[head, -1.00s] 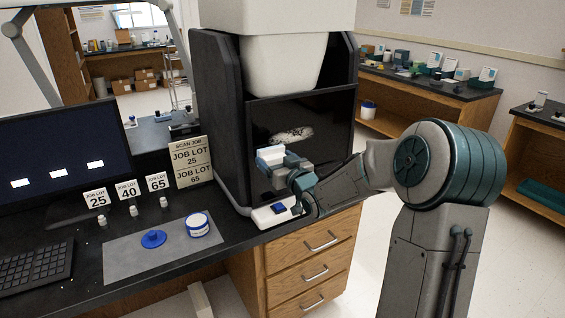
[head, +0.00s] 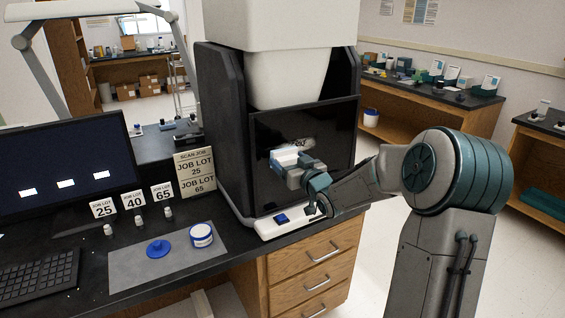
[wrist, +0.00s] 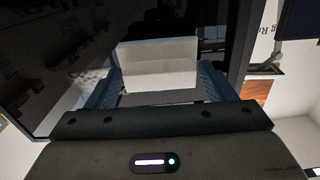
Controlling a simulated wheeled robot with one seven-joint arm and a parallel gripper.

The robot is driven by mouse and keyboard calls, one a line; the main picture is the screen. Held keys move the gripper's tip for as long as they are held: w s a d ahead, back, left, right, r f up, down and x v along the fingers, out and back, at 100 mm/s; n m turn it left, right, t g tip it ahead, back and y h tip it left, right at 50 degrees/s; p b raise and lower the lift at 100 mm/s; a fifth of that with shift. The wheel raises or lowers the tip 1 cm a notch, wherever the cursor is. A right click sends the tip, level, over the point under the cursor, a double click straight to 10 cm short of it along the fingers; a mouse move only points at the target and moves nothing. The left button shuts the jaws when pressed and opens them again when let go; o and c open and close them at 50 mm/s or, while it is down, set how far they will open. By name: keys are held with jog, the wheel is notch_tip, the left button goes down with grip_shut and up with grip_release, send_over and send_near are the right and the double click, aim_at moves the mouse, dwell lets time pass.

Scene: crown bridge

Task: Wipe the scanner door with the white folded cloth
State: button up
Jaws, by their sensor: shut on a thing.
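The scanner (head: 222,130) is a dark cabinet with a white upper body, and its glossy black door (head: 335,160) faces my arm. A pale smudge (head: 306,143) shows on the door, partly hidden behind the cloth. My gripper (head: 297,168) is shut on the white folded cloth (head: 286,156) and holds it up in front of the door. In the wrist view the cloth (wrist: 158,68) sits between the two fingers, with the dark door beyond it. I cannot tell whether the cloth touches the door.
A white base with a blue button (head: 281,218) lies below the door. Job-lot signs (head: 195,174), a monitor (head: 65,175) and a keyboard (head: 38,277) stand left. Drawers (head: 310,270) are below.

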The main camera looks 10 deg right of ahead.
jog(key=shift+w+d+p, duration=0.45)
jog(key=shift+d+p, duration=0.05)
jog(key=shift+d, duration=0.95)
jog(key=shift+w+d+p, duration=0.45)
jog(key=shift+w+d, duration=0.05)
jog(key=shift+d, duration=0.9)
jog(key=shift+w+d+p, duration=0.45)
jog(key=shift+d+p, duration=0.05)
jog(key=shift+d, duration=0.95)
jog(key=shift+w+d+f+p, duration=0.1)
jog(key=shift+w+d+p, duration=0.15)
jog(key=shift+d, duration=0.45)
jog(key=shift+w+d+p, duration=0.2)
jog(key=shift+w+d, duration=0.05)
jog(key=shift+d, duration=0.4)
jog(key=shift+a, duration=0.1)
jog(key=s+a+b, duration=0.1)
jog(key=a+b, duration=0.1)
jog(key=a, duration=0.2)
jog(key=s+a+b, duration=0.2)
jog(key=a+b, duration=0.1)
jog(key=a, duration=0.2)
jog(key=s+a+b, duration=0.2)
jog(key=a+b, duration=0.1)
jog(key=a, duration=0.2)
jog(key=shift+a, duration=0.2)
